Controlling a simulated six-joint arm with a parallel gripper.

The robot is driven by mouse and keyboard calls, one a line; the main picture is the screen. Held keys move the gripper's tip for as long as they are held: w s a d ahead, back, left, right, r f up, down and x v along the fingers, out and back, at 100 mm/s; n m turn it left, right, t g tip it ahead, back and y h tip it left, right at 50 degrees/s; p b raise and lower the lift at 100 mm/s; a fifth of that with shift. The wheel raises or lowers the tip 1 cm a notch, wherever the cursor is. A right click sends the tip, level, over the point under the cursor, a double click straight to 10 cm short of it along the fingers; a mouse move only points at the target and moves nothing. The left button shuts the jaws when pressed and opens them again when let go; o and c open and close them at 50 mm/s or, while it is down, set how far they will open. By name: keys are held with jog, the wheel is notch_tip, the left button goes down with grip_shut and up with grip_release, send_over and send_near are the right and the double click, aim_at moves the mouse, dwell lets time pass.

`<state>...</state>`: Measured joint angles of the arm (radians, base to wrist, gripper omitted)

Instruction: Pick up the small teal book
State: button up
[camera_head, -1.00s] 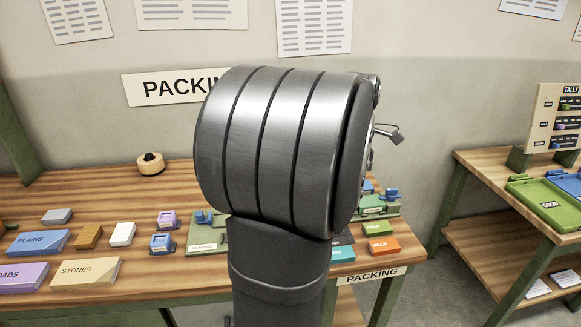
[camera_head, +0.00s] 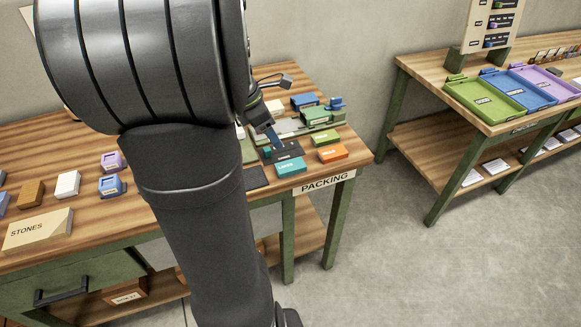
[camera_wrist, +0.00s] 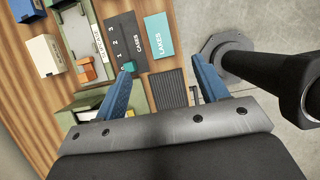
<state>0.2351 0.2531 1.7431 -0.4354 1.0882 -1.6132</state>
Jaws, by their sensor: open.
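A small teal piece (camera_wrist: 128,66) sits at the low end of a dark numbered tray marked CASES (camera_wrist: 118,28); it also shows in the head view (camera_head: 267,153). A larger teal block marked LAKES (camera_wrist: 159,35) lies beside that tray, and it shows near the table's front edge in the head view (camera_head: 291,167). My gripper (camera_wrist: 162,68) is open and empty, with blue fingers. Its left fingertip appears right by the small teal piece and partly covers it; I cannot tell whether they touch. In the head view my gripper (camera_head: 273,137) hangs over the dark tray.
Green (camera_head: 326,138) and orange (camera_head: 333,153) blocks lie right of the tray. A dark ridged pad (camera_wrist: 169,90) lies between the fingers in the wrist view. A white block (camera_head: 67,184) and other blocks stand left. A second table holds coloured trays (camera_head: 484,101); bare floor separates them.

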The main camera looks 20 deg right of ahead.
send_over(291, 165)
jog(key=a, duration=0.2)
jog(key=f, duration=0.9)
jog(key=shift+s, duration=0.2)
jog(key=shift+a+x, duration=0.15)
jog(key=shift+x, duration=1.1)
jog(key=shift+a+x, duration=0.2)
jog(key=shift+x, duration=1.05)
jog(key=shift+w+f, duration=0.15)
jog(key=shift+w, duration=0.05)
jog(key=c, duration=1.1)
jog(key=shift+o, duration=0.2)
